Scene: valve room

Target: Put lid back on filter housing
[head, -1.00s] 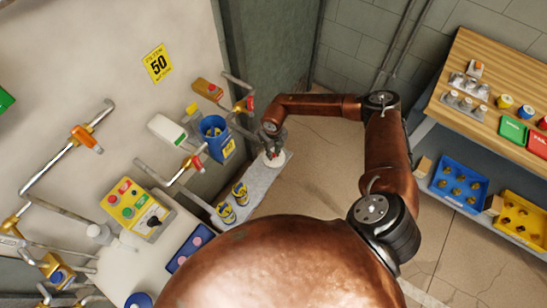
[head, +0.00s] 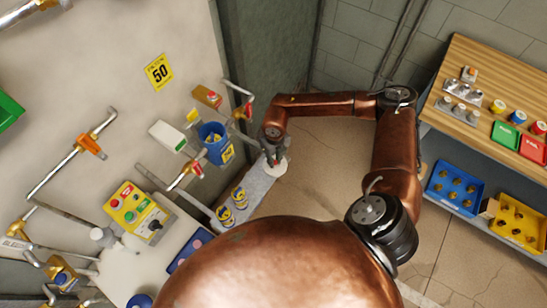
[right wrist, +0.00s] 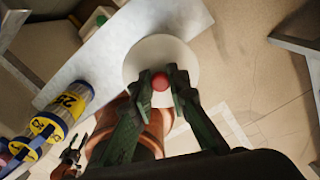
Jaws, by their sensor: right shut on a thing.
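The lid (head: 279,170) is a pale round disc with a red knob (right wrist: 160,81), at the far end of the narrow grey shelf. My right gripper (head: 274,160) is shut on the knob; in the right wrist view its fingers (right wrist: 161,88) sit either side of it. The lid (right wrist: 160,52) overlaps the shelf's edge there; I cannot tell whether it touches the shelf. The blue filter housing (head: 213,138) is on the wall, left of the gripper, with its top open. A small dark shape (right wrist: 75,155) low in the wrist view may be my left gripper; its jaws are unclear.
Yellow-banded cartridges (head: 239,196) stand on the grey shelf (head: 257,187). Pipes with valves and a yellow control box (head: 135,212) line the wall. A wooden bench (head: 480,85) with bins stands at the right. Floor between arm and bench is clear.

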